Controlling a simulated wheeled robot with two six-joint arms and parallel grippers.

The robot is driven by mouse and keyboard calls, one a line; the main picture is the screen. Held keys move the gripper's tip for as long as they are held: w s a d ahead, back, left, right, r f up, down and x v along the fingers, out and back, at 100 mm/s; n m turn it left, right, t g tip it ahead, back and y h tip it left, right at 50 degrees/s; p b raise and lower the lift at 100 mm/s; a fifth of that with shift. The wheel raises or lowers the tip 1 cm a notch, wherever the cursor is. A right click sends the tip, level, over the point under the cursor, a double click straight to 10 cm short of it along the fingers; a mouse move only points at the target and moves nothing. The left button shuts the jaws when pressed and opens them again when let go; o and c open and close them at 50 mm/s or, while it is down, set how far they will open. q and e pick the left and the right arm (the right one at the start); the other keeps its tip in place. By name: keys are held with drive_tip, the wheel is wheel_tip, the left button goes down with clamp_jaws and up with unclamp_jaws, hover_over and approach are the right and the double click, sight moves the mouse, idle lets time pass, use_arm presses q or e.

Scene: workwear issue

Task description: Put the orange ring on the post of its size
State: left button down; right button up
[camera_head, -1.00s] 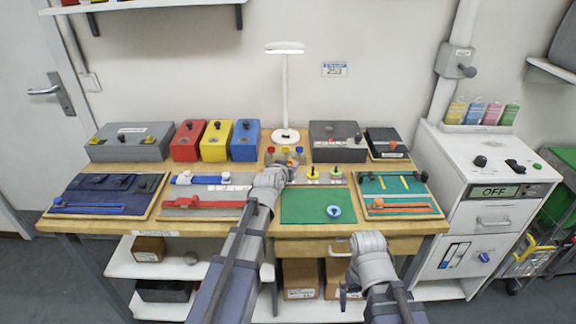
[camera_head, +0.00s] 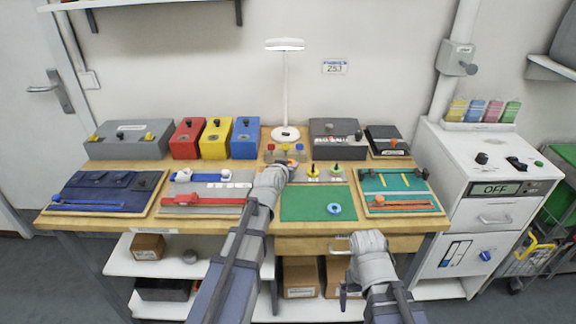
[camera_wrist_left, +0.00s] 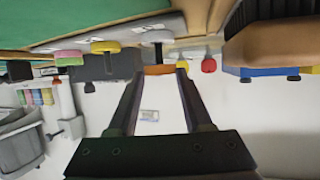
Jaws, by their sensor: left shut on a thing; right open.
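My left gripper (camera_head: 291,168) is above the back middle of the workbench. In the left wrist view, its fingertips are shut on the orange ring (camera_wrist_left: 158,69), seen edge-on. In the head view, the hand mostly hides the ring. My right gripper (camera_head: 350,290) is open, low before the bench.
A blue ring (camera_head: 334,210) lies on the green mat (camera_head: 300,207). Small red, yellow and blue-topped things (camera_head: 285,147) stand just behind the left hand, before the lamp (camera_head: 285,134). Red, yellow and blue boxes (camera_head: 245,140) stand at the back left.

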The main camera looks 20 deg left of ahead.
use_arm(q)
drive_tip(key=shift+f, duration=0.15)
unclamp_jaws()
idle(0.7)
drive_tip(key=shift+r, duration=0.2)
wheel_tip(320, 180, up, 7)
drive_tip(key=p, duration=0.7)
drive_tip(key=shift+f, duration=0.15)
drive_tip(key=shift+f, duration=0.15)
idle(0.3)
